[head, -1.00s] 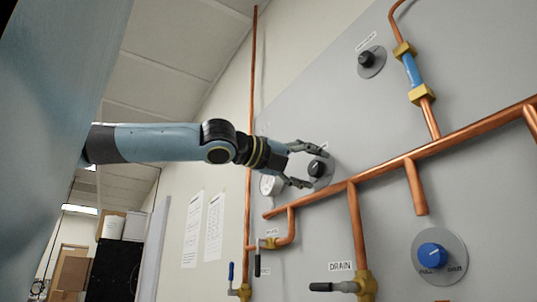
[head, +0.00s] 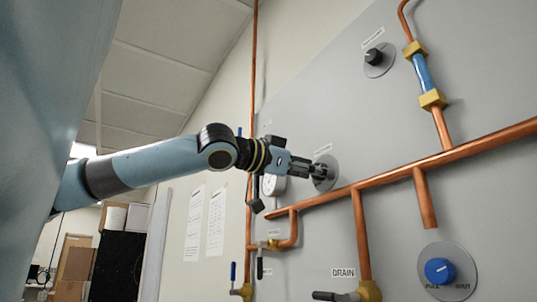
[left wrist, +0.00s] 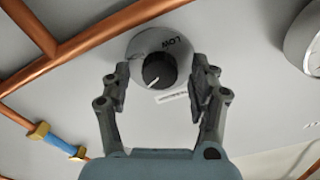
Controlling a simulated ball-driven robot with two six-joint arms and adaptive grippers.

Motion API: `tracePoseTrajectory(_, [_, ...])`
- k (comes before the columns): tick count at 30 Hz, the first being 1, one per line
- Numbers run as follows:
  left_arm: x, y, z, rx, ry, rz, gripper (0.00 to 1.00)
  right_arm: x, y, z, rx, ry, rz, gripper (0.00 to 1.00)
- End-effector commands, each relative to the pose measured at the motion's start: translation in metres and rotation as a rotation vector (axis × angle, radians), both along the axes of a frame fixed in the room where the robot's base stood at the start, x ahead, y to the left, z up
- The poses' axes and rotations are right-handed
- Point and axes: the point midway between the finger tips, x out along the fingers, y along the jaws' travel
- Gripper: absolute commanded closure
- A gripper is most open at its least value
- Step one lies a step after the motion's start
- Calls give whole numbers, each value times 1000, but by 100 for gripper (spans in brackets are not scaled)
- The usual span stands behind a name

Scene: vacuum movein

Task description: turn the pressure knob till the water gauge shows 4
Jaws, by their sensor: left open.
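The pressure knob (left wrist: 158,70) is black with a white pointer line and sits on a round grey dial plate (head: 331,166) marked LOW. In the left wrist view it lies between the two fingers of my left gripper (left wrist: 160,88), which are open on either side of it with gaps. In the head view my left gripper (head: 318,171) is at the dial and covers most of the knob. The water gauge (head: 274,186) is a round white dial partly hidden behind the gripper. It also shows cut off in the left wrist view (left wrist: 312,42); its reading is not legible. My right gripper is out of view.
Copper pipes (head: 390,176) run across the grey panel just below the knob. Another black knob (head: 374,57) is higher up, and a blue knob (head: 439,271) is lower right. A drain valve (head: 368,290) and other valve levers sit below.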

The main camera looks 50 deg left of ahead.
Motion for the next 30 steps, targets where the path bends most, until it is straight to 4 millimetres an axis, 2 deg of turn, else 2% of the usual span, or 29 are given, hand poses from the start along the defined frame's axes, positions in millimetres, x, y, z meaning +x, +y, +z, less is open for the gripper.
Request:
tracePoseTrajectory(6, [0, 0, 0, -387, 32, -1, 39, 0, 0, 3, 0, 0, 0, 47])
tracePoseTrajectory(17, [0, 0, 0, -966, 84, 0, 39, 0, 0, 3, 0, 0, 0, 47])
tracePoseTrajectory(21, [-17, 2, -7, -980, 79, -1, 39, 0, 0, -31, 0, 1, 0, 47])
tracePoseTrajectory(30, [-66, 6, -6, -980, 76, -2, 39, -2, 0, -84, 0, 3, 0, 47])
